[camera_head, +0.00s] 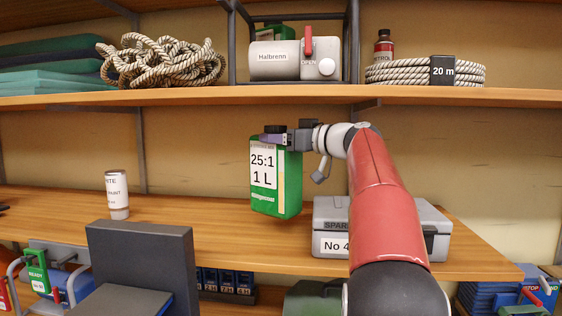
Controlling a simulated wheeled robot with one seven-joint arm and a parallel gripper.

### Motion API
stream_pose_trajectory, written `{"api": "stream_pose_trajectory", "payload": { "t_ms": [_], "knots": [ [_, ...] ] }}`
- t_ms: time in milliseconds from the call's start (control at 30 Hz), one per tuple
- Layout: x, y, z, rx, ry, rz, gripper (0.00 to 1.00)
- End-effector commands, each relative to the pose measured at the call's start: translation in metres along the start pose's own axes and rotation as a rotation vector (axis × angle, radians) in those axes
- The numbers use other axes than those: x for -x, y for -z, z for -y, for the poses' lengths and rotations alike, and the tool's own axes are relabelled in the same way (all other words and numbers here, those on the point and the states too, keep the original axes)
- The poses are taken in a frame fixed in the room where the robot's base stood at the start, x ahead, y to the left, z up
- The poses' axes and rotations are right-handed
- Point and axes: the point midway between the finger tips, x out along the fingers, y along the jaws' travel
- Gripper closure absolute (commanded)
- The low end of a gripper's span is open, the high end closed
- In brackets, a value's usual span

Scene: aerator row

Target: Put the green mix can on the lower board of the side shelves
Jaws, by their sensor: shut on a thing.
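The green mix can (268,185), marked "25:1 1 L", hangs upright with a slight tilt in front of the lower board (245,238). My gripper (274,139) is shut on the can's top, near its dark cap. The can appears raised above the lower board; the exact gap to the board cannot be told. My red arm reaches in from the lower right and hides part of the board and a grey case. The upper board (200,97) runs above the gripper.
On the lower board stand a white can (117,195) at left and a grey case (330,215) right of the green can. The board between them looks clear. The upper board holds rope (160,62), a Halbrenn device (274,62) and a coil (405,73). A dark panel (143,258) stands in front.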

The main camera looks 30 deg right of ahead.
Motion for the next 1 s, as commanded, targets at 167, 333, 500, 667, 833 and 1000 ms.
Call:
{"api": "stream_pose_trajectory", "payload": {
  "t_ms": [167,333,500,667,833,1000],
  "knots": [
    [0.001,-0.011,0.002,0.003,0.000,-0.005,1.00],
    [0.001,-0.020,0.002,0.003,0.000,-0.005,1.00],
    [0.001,-0.039,0.002,0.000,0.000,-0.004,1.00],
    [0.000,-0.055,0.000,0.002,0.000,-0.004,1.00],
    [-0.001,-0.058,-0.002,0.003,0.000,-0.006,1.00],
    [-0.001,-0.058,-0.002,0.003,0.000,-0.006,1.00]
  ]
}}
